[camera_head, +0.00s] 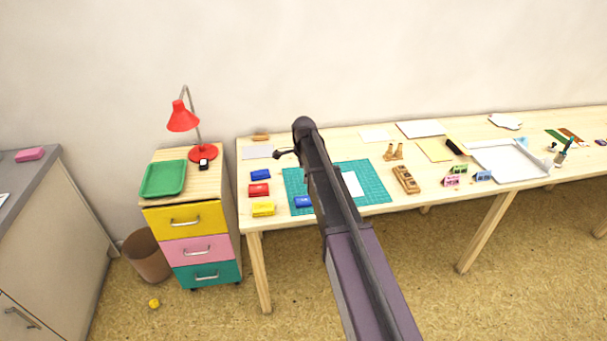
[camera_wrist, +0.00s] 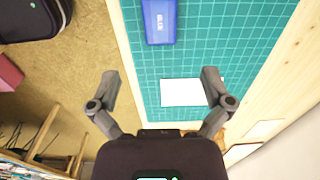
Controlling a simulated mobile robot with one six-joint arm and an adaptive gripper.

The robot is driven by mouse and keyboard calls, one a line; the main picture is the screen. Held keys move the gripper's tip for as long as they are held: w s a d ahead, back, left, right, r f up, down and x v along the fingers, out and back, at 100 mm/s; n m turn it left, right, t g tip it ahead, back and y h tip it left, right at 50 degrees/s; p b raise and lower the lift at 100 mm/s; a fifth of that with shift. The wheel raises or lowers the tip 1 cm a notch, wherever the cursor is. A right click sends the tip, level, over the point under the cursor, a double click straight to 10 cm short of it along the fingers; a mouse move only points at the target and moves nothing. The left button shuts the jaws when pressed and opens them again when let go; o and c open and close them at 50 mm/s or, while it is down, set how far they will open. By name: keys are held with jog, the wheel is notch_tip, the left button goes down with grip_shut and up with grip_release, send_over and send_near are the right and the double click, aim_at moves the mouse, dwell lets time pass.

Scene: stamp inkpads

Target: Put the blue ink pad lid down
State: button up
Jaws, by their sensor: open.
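A blue block labelled "BLUE" (camera_wrist: 160,22) lies on the green cutting mat (camera_wrist: 202,20) at the top of the wrist view. It also shows in the head view (camera_head: 303,201), at the mat's left front corner. A second blue block (camera_head: 260,174) lies on the bare table left of the mat. I cannot tell which of the two is the lid. My gripper (camera_wrist: 160,78) is open and empty over the mat. A white card (camera_wrist: 182,93) lies below, between the fingers in the picture. The blue block is apart from the fingers, farther up the picture.
Red (camera_head: 259,190) and yellow (camera_head: 263,209) pads lie left of the mat. Wooden stamps (camera_head: 406,180) and a white tray (camera_head: 510,161) stand to the right. A drawer unit (camera_head: 186,218) with a red lamp (camera_head: 183,117) stands left of the table. My arm hides part of the mat.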

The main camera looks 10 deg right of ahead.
dwell(0.4)
jog(key=s+n, duration=1.8)
jog(key=s, duration=1.1)
jog(key=shift+d, duration=0.15)
jog(key=shift+r+p, duration=0.65)
